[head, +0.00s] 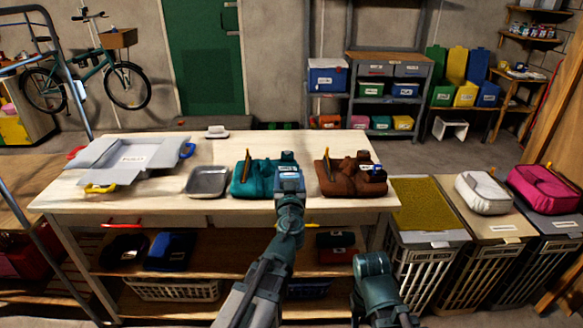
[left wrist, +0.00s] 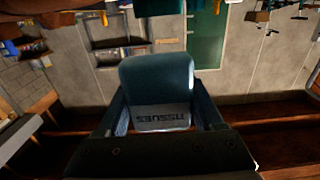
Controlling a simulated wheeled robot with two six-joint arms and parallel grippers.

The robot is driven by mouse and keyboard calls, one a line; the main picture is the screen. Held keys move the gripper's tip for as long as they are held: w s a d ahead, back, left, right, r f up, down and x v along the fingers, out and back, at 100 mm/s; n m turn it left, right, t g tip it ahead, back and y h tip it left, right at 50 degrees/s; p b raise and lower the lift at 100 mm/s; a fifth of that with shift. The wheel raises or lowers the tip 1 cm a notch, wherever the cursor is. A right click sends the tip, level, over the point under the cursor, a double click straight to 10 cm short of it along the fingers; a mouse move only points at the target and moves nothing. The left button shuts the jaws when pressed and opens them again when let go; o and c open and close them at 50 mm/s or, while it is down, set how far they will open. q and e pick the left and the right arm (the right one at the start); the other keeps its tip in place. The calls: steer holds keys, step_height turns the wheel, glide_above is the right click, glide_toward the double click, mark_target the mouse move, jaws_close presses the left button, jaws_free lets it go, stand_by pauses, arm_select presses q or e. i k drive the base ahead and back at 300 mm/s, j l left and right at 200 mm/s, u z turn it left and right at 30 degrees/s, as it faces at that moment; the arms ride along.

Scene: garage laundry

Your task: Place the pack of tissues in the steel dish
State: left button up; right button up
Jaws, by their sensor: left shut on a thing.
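The pack of tissues (left wrist: 157,82), a blue-teal rounded block with a pale band reading TISSUES upside down, is between the two fingers of my left gripper (left wrist: 160,112) in the left wrist view. In the head view, my left gripper (head: 289,180) is at the table's front half, in front of the right end of a teal bag; the pack there is hard to tell from the gripper. The steel dish (head: 207,182), a shallow grey square tray, lies on the table to the left of the gripper, and looks empty. My right gripper is out of view; only part of its arm shows.
The teal bag (head: 250,182) lies between the dish and my left gripper. A brown bag (head: 345,182) lies to the right. A grey box with flaps (head: 130,158) is at the table's left. Hampers (head: 430,210) stand right of the table.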

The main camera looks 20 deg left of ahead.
mark_target(205, 194)
steer(key=k+j, duration=0.1)
steer(key=j, duration=0.6)
steer(key=k+j, duration=0.1)
steer(key=j, duration=0.6)
